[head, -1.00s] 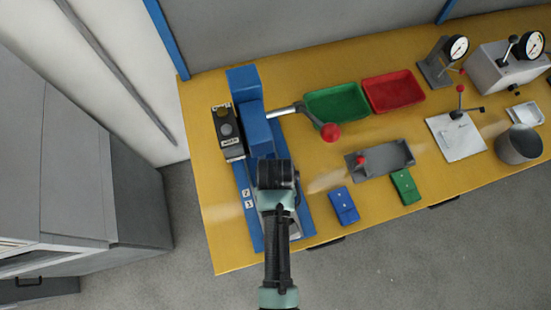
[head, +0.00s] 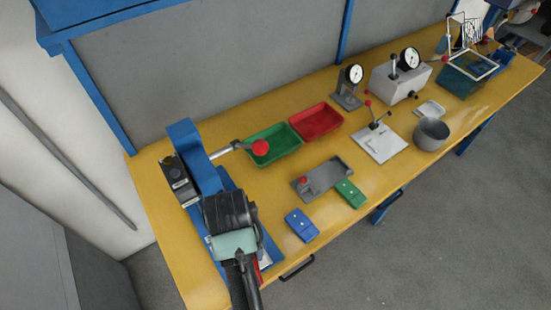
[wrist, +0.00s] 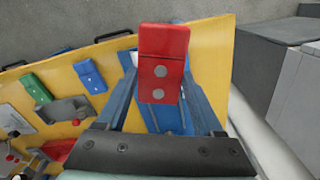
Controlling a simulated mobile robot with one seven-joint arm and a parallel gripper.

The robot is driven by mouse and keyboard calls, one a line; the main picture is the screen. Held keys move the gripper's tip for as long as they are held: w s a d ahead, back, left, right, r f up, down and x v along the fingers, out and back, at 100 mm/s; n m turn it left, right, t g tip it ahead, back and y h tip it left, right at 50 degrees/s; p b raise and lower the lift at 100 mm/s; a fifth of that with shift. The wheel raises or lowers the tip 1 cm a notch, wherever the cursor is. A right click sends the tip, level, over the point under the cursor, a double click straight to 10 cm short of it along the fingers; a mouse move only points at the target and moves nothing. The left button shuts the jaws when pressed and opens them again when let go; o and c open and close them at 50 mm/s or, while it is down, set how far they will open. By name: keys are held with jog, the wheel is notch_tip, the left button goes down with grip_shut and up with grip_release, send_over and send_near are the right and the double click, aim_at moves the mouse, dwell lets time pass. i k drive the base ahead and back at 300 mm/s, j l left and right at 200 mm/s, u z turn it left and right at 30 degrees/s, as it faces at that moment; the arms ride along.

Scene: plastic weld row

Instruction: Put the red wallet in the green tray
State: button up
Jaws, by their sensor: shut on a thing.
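The red wallet (wrist: 162,62), a flat red piece with pale round dots, is between the fingers of my gripper (wrist: 160,88) in the wrist view. My gripper is shut on it. In the head view my gripper (head: 238,238) is over the blue press base at the table's near left. Only a red sliver of the wallet (head: 257,271) shows there beside my arm; the rest is hidden. The green tray (head: 280,140) lies farther back and to the right of my gripper, and its inside looks empty. A red lever knob overlaps its left end.
The blue press (head: 190,145) stands left of the green tray, its lever with red knob (head: 260,147) reaching toward it. A red tray (head: 316,121) adjoins the green one. A grey fixture (head: 325,178), blue wallet (head: 302,225) and green wallet (head: 351,193) lie to the right.

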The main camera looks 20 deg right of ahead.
aim_at(272, 147)
jog(key=i+l, duration=0.15)
jog(key=l, duration=0.2)
jog(key=i+l, duration=0.1)
jog(key=l, duration=0.2)
jog(key=i+l, duration=0.15)
jog(key=l, duration=0.2)
jog(key=i+l, duration=0.1)
jog(key=l, duration=0.2)
jog(key=i, duration=0.55)
jog(key=i+l, duration=0.1)
jog(key=i, duration=0.5)
jog(key=u, duration=0.05)
